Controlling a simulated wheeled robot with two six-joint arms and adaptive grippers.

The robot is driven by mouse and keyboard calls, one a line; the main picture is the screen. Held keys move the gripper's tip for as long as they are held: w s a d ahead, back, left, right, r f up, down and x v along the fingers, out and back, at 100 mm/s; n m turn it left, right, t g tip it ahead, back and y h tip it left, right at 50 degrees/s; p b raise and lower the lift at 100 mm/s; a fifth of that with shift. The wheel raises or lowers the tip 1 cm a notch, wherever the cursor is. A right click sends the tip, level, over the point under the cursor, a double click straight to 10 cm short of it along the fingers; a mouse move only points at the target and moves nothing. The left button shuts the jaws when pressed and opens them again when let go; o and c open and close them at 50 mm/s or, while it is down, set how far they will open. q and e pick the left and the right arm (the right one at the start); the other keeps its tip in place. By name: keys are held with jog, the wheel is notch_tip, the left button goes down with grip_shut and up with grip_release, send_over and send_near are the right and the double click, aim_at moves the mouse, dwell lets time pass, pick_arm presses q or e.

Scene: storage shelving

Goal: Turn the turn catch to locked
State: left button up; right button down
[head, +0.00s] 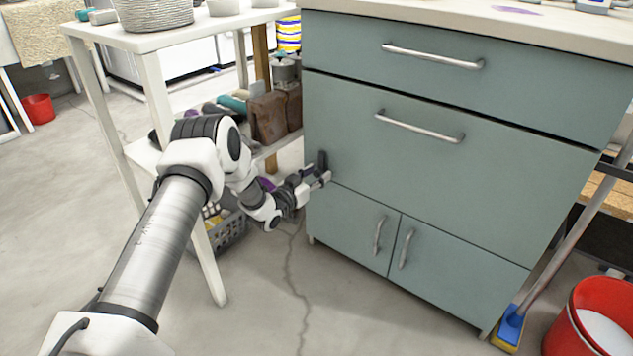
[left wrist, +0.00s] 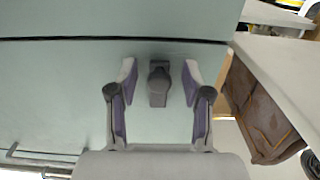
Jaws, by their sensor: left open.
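The turn catch is a small dark grey tab on the grey-green cabinet front, near the left edge of the large middle drawer. In the left wrist view the turn catch (left wrist: 158,86) is upright, its broad rounded end at the top. In the head view the catch (head: 322,160) shows partly behind my fingers. My left gripper (head: 324,178) is open at the cabinet's left edge. In the left wrist view its two purple-padded fingers (left wrist: 160,88) stand on either side of the catch, with a gap on both sides. My right gripper is out of view.
The cabinet (head: 440,165) has bar handles on its drawers and lower doors. A white shelf table (head: 160,40) with a basket stands left, close to my left arm. A red bucket (head: 590,320) and a broom (head: 510,325) stand at the right. Floor in front is clear.

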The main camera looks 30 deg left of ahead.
pick_arm(q)
jog(key=shift+w, duration=0.1)
grip_shut()
jog(key=shift+r, duration=0.1)
